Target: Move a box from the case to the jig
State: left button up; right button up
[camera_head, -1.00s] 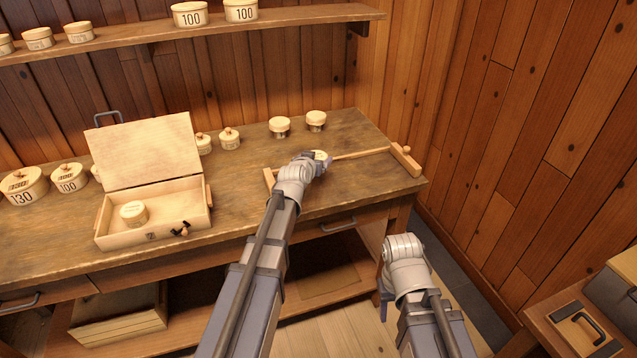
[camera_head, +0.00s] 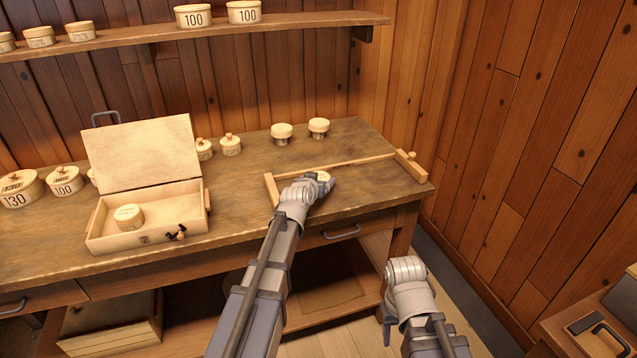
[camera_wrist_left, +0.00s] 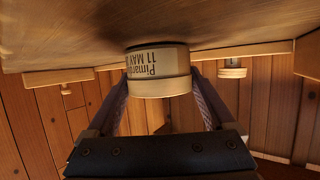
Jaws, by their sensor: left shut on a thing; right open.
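My left gripper (camera_head: 322,180) is shut on a round pale wooden box (camera_head: 323,176). In the left wrist view the box (camera_wrist_left: 158,70) sits between the two fingers, with printed lettering on its side. The box is low over the bench inside the jig, in front of its long rail; I cannot tell if it touches the bench. The jig (camera_head: 350,161) is a thin rail with a wooden end piece at each end. The open case (camera_head: 115,242) stands on the left with its lid up and another round box (camera_head: 128,217) inside. My right gripper (camera_head: 388,312) is open, low in front of the bench.
Two small round lidded pieces (camera_head: 282,132) stand behind the jig on the bench (camera_head: 240,185). Several knobbed round boxes stand beside and behind the case. A shelf (camera_head: 140,38) with more boxes runs above. A cabinet (camera_head: 590,330) is at the lower right.

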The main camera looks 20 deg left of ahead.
pick_arm(q)
jog(key=shift+f, duration=0.1)
jog(key=o, duration=1.1)
jog(key=shift+c, duration=0.2)
jog(key=shift+r, duration=0.2)
jog(key=p+v, duration=0.4)
jog(key=v, duration=0.8)
jog(key=shift+p, duration=0.35)
